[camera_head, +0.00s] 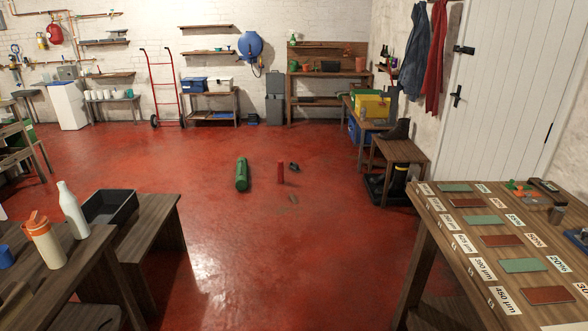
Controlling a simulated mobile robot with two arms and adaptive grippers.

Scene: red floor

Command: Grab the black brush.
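I cannot pick out the black brush for certain. A dark, elongated object (546,187) lies at the far right of the wooden table (416,268) on the right; it may be the brush, but it is too small to tell. A small black object (293,167) also lies on the red floor, beside a red cylinder, and its kind is unclear. Neither of my grippers shows in the head view.
A green roll (242,174) and the red cylinder (281,172) are on the floor ahead. Coloured plates and labels cover the right table. Open floor lies between.

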